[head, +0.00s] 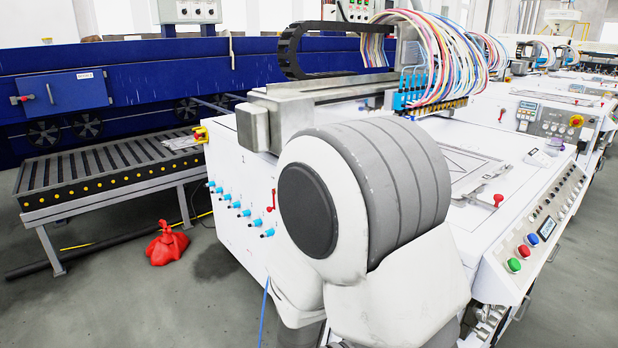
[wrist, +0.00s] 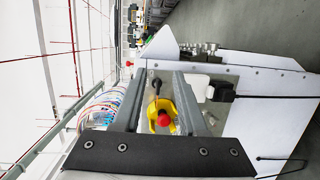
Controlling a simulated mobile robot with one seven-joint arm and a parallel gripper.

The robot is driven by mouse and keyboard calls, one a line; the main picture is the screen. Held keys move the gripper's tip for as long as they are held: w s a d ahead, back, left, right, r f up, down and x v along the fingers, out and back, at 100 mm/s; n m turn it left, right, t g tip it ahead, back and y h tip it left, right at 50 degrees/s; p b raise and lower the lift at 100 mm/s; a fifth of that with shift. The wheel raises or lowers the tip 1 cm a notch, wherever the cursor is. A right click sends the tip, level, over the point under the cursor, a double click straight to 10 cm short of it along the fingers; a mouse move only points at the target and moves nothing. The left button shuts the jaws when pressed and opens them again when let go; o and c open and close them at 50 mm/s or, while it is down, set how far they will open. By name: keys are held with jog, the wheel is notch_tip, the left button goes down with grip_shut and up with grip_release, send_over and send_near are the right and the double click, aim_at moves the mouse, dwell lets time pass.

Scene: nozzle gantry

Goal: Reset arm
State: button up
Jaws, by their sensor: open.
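My gripper (wrist: 157,82) shows in the wrist view. Its two grey fingers stand apart, with a dark screwed plate across their base. A yellow part with a red knob (wrist: 164,119) shows in the gap between the fingers. I cannot tell how far it is from them, and nothing is seen gripped. In the head view my arm fills the middle front, and my gripper is hidden there. The nozzle gantry (head: 284,112) stands behind my arm, with blue nozzles and coloured hoses above the white machine (head: 244,185).
A slatted roller table (head: 100,172) stands at the left before a blue machine (head: 150,66). A red bag (head: 167,244) lies on the floor. A button panel (head: 540,232) runs along the right. Grey floor is free at the front left.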

jog(key=s+d+r+m+g+y, duration=0.25)
jog(key=s+m+g+y, duration=0.3)
jog(key=s+g, duration=0.35)
jog(key=a+r+t+y, duration=0.7)
jog(key=r+y, duration=0.1)
jog(key=y, duration=0.2)
notch_tip(320, 180, up, 25)
jog(key=p, duration=2.4)
jog(key=shift+s+f+p, duration=0.15)
jog(key=shift+s+p, duration=0.05)
jog(key=shift+p, duration=0.15)
jog(key=shift+n, duration=0.25)
jog(key=shift+c, duration=0.2)
